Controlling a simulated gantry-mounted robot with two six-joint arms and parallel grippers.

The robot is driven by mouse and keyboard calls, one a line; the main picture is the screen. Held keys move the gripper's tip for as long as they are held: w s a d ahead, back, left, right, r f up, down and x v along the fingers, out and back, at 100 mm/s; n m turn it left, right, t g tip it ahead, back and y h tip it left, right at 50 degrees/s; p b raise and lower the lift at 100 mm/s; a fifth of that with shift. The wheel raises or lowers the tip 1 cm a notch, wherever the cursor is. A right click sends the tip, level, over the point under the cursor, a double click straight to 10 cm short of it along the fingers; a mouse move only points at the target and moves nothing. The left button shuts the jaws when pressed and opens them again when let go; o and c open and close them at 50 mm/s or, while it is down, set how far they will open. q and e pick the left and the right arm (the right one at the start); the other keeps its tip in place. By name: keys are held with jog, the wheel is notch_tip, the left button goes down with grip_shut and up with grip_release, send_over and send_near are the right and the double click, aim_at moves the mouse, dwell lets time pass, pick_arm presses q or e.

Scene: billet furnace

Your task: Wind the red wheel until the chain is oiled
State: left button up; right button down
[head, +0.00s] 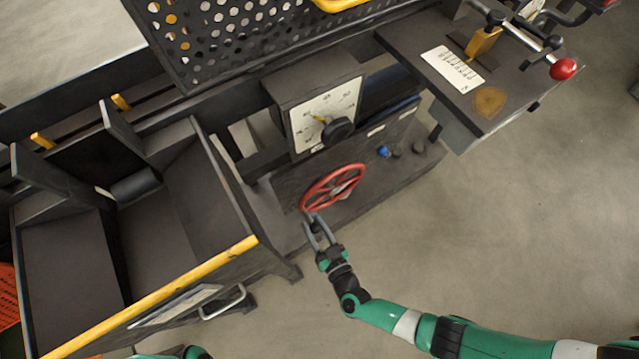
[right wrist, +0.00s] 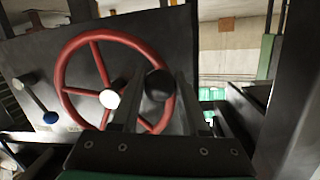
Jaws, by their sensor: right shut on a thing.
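The red wheel (head: 332,187) stands upright on the front of a dark machine panel, in the middle of the head view. In the right wrist view the red wheel (right wrist: 68,62) fills the left and middle, with a pale hub and a dark round knob (right wrist: 159,85) on its right side. My right gripper (head: 317,222) is at the wheel's lower edge. In the right wrist view its two fingers (right wrist: 158,110) are shut around the dark knob. A green piece of my left arm shows at the bottom edge of the head view, but its gripper is out of sight. I see no chain.
A dial box (head: 325,105) with a yellow pointer and black knob sits above the wheel. A blue knob (head: 383,152) is to its right. A dark bin with a yellow edge (head: 160,295) stands at left. The floor (head: 520,210) at right is clear.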

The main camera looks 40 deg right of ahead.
jog(key=shift+r, duration=0.1)
jog(key=shift+c, duration=2.1)
grip_release()
jog(key=p+v, duration=0.4)
jog(key=v, duration=0.7)
jog(key=shift+s+p, duration=0.25)
jog(key=shift+p, duration=0.1)
jog(key=shift+a, duration=0.1)
